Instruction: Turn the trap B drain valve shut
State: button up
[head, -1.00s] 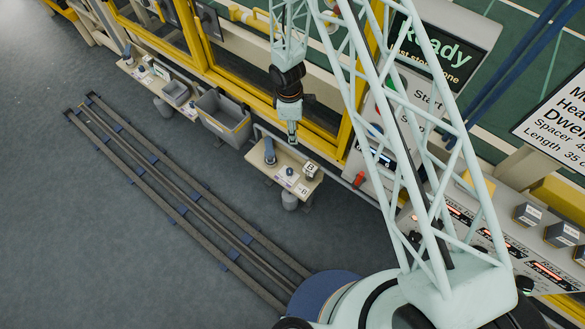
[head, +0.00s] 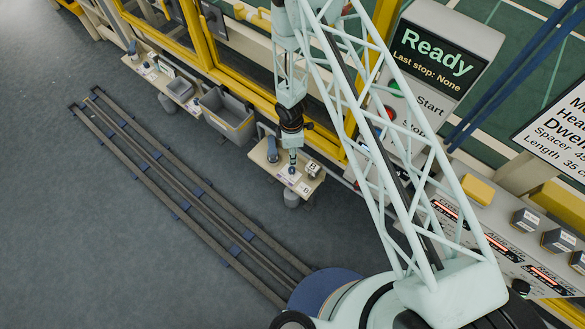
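A small cream shelf (head: 266,165) at the middle of the head view carries the parts marked B. On it are an upright blue-grey cylinder (head: 272,152) at the left, a block with a B label (head: 313,168) at the right, and white labels (head: 304,187) along the front. I cannot tell which part is the drain valve or how it is turned. My gripper (head: 292,170) points down over the middle of the shelf, between the cylinder and the block. It hides part of the shelf top. Its fingers are too small to tell open from shut, or whether they touch anything.
A grey canister (head: 291,198) hangs below the shelf. A grey bin (head: 228,118) stands to the left, with a similar shelf (head: 150,70) beyond it. Yellow framing (head: 240,86) runs behind. A panel reading Ready (head: 437,55) stands right. Floor rails (head: 165,172) cross the open floor.

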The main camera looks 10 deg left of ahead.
aim_at(292, 169)
jog(key=shift+f+b, duration=0.25)
jog(key=shift+b, duration=0.05)
jog(key=shift+f+b, duration=6.5)
jog(key=shift+f, duration=0.1)
jog(key=shift+c, duration=0.5)
jog(key=c, duration=0.8)
